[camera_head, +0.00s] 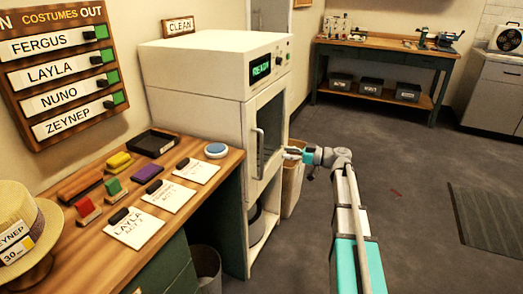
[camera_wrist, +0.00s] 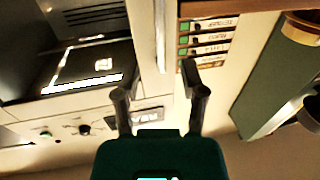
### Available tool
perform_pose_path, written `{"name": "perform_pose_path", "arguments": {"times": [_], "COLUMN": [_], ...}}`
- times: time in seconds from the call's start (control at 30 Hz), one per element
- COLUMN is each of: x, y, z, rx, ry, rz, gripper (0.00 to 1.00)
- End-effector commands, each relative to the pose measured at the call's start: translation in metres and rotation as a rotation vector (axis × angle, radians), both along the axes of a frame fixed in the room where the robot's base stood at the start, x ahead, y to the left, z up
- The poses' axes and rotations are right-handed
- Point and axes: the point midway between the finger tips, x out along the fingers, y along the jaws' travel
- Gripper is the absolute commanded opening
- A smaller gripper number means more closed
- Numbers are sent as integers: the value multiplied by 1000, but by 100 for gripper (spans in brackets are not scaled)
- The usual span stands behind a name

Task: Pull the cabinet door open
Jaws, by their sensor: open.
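The white cabinet (camera_head: 195,80) stands against the wall with a green "READY" display at its top. Its door has a dark glass pane (camera_head: 271,118) and looks closed. A pale vertical handle (camera_head: 259,141) sits on the door's left side. My gripper (camera_head: 290,153) is to the right of the handle, in front of the door, with a small gap seeming to remain. In the wrist view my gripper (camera_wrist: 156,80) is open and empty, and the pale handle bar (camera_wrist: 161,35) lies between the two fingers in the picture. Whether a finger touches it I cannot tell.
A wooden table (camera_head: 225,165) with cards, stamps and a straw hat (camera_head: 25,215) stands left of the cabinet. A bin (camera_head: 292,185) stands close by the cabinet's right side. A workbench (camera_head: 385,48) is at the back.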

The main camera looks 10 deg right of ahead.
Motion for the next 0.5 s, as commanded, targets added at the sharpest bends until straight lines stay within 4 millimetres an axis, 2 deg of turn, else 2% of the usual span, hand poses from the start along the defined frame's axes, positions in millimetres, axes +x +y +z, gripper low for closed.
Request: {"name": "perform_pose_path", "arguments": {"times": [0.5], "x": [32], "y": [69], "z": [0], "rx": [0], "ry": [0], "rz": [3], "gripper": [54]}}
